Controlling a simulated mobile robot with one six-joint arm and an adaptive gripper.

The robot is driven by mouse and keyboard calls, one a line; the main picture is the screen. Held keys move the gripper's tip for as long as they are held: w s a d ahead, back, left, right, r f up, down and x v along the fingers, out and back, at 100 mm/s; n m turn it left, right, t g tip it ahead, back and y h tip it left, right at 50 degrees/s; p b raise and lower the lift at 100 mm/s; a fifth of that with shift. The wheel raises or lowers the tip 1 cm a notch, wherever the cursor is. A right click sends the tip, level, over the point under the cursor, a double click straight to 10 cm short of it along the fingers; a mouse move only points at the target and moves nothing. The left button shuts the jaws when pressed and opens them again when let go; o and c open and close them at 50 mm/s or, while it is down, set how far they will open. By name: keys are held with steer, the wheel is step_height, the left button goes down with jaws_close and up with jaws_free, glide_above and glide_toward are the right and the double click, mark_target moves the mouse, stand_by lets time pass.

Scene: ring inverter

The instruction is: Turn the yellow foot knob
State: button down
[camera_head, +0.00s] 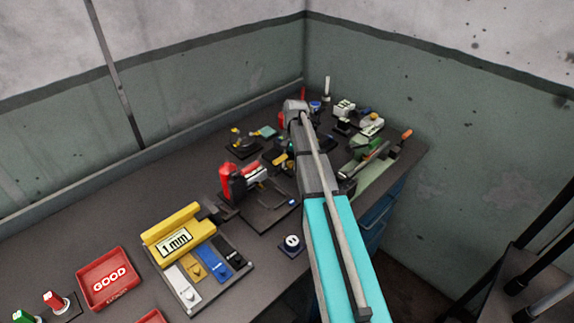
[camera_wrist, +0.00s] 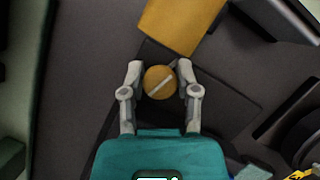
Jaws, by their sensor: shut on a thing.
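In the wrist view, the yellow foot knob (camera_wrist: 154,74) is a round orange-yellow disc with a pale bar running diagonally across its face. My gripper (camera_wrist: 160,76) has one grey finger on each side of the knob and is shut on it. The knob sits over a dark base plate (camera_wrist: 215,97), with a flat yellow block (camera_wrist: 172,24) just beyond it. In the head view, my arm reaches across the bench and hides the fingers; I cannot make out the knob there.
The dark bench (camera_head: 120,225) holds a red clamp device (camera_head: 232,182), a yellow 1 mm block (camera_head: 175,240) and a red GOOD tray (camera_head: 107,280). Several small devices crowd around my arm near the corner walls. A green device (camera_head: 375,168) stands close on its right.

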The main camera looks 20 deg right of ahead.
steer(key=shift+d, duration=0.2)
stand_by(0.5)
steer(key=shift+c, duration=1.8)
jaws_free()
